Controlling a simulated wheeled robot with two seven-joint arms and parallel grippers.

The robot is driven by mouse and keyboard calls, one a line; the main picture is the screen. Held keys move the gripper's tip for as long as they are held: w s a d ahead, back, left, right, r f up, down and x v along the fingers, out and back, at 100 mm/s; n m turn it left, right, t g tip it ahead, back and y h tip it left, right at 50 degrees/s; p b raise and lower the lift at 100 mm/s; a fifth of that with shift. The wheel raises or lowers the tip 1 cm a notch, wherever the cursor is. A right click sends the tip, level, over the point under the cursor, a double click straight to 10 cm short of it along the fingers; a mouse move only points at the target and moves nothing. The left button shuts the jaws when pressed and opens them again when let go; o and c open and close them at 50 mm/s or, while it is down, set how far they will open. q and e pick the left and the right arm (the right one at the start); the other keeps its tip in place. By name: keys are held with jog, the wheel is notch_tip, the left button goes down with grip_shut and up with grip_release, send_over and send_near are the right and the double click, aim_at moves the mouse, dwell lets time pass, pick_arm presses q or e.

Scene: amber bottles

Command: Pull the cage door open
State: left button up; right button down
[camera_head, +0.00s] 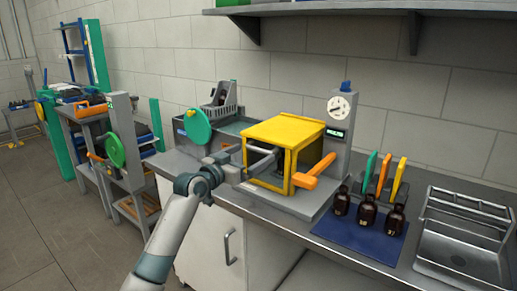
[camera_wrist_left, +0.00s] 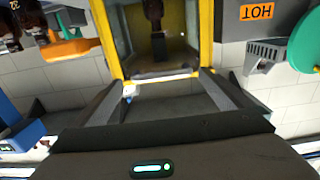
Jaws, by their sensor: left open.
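The yellow-framed cage (camera_head: 285,130) stands on a grey machine on the counter. Its front door frame (camera_head: 287,172) looks shut, with dark see-through panels. In the left wrist view, the yellow frame (camera_wrist_left: 112,40) is straight ahead, with a pale bar (camera_wrist_left: 165,77) along its near edge. A dark bottle (camera_wrist_left: 153,12) shows inside the cage. My left gripper (camera_head: 270,163) is open at the cage front; its fingers (camera_wrist_left: 160,85) lie on either side of the bar. I cannot tell whether they touch it. My right gripper is not in view.
An orange lever (camera_head: 315,172) sticks out right of the cage. Several amber bottles (camera_head: 367,215) stand on a blue mat (camera_head: 350,238) further right, before a metal sink (camera_head: 460,255). A green disc (camera_head: 197,127) stands left. A shelf (camera_head: 380,8) hangs above.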

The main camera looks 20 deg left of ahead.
aim_at(257, 150)
pick_arm(q)
jog(key=shift+p+x, duration=0.3)
jog(key=shift+x, duration=2.1)
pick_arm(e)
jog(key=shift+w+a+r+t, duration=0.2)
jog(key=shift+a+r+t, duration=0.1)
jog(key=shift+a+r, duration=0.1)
pick_arm(q)
jog(key=c, duration=1.2)
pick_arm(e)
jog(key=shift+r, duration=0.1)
pick_arm(q)
jog(key=shift+r, duration=0.15)
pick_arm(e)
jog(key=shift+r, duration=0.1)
